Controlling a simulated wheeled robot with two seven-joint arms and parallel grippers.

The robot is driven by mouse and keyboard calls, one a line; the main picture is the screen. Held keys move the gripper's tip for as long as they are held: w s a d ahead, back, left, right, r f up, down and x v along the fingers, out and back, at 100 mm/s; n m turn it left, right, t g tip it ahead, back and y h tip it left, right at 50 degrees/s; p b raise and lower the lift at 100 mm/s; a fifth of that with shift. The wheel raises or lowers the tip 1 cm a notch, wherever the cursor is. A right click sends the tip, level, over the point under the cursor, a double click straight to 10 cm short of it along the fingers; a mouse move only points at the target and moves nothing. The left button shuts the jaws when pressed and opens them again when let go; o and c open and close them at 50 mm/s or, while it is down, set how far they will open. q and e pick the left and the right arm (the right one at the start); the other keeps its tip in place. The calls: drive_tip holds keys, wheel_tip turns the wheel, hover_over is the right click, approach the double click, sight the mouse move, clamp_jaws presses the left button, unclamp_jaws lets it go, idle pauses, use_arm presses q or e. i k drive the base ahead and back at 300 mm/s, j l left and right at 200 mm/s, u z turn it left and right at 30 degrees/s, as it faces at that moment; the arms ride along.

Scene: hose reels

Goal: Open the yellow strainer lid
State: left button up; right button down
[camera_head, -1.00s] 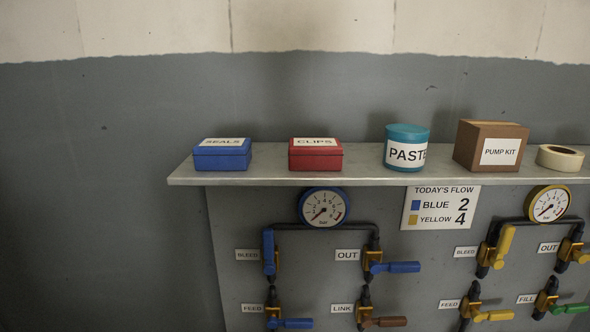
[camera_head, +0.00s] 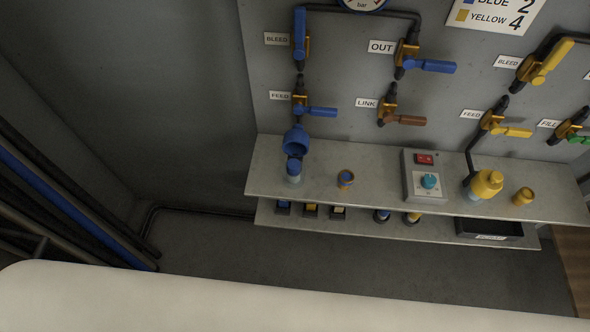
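A yellow strainer (camera_head: 485,184) with a rounded yellow cap stands on the right part of the grey shelf (camera_head: 390,199), below the yellow feed valve (camera_head: 498,125). Its cap looks to be on. A blue strainer-like fitting (camera_head: 294,146) at the shelf's left end has its wide blue top tilted up. Neither of my grippers shows in the head view.
A control box (camera_head: 424,178) with a red switch and blue knob stands left of the yellow strainer. A small yellow fitting (camera_head: 523,196) stands close on its right. A black tray (camera_head: 489,228) sits on the lower shelf.

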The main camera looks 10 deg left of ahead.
sight(487, 183)
drive_tip(key=z, duration=1.4)
